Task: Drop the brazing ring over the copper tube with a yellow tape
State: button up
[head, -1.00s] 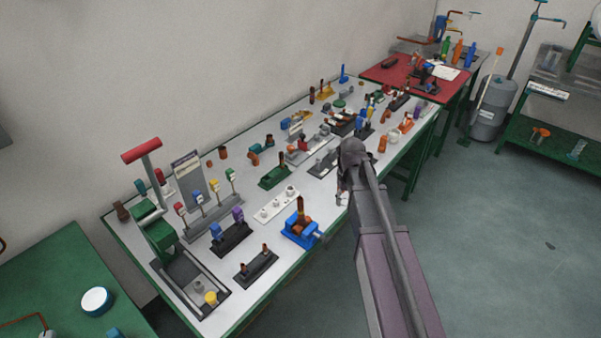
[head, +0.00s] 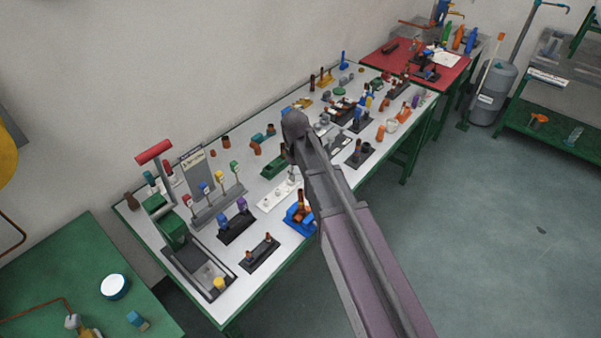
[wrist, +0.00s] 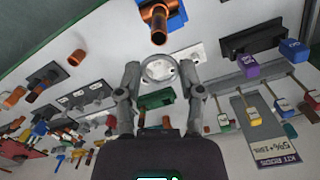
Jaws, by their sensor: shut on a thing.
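In the wrist view my gripper (wrist: 159,71) is shut on a pale metallic ring (wrist: 145,70), held between its two fingertips with its opening visible. In the head view my gripper (head: 292,160) is over the bench, and the ring cannot be made out there. A copper tube (head: 299,199) stands upright in a blue vise (head: 294,219) below and slightly right of the gripper. The tube also shows at the top of the wrist view (wrist: 158,25), apart from the ring. I cannot make out yellow tape on any tube.
The white bench (head: 318,183) is crowded with fixtures. A white block with round holes (head: 277,195), a green fixture (head: 275,167) and a black base with two copper stubs (head: 260,253) stand near the gripper. A red-topped table (head: 400,62) is at the far end.

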aim_at(301, 191)
jog(key=shift+s+d+f+b, duration=0.1)
jog(key=shift+d+f+b, duration=0.05)
jog(key=shift+f+b, duration=2.3)
jog(key=shift+d+f+b, duration=0.1)
jog(key=shift+f+b, duration=0.9)
jog(key=o, duration=0.8)
dwell(0.3)
jog(key=s+d+m, duration=0.3)
jog(key=s+d, duration=0.3)
jog(key=d, duration=0.3)
jog(key=s+d+m, duration=0.3)
jog(key=s+d, duration=0.4)
jog(key=d, duration=0.3)
jog(key=shift+d+t+y, duration=0.3)
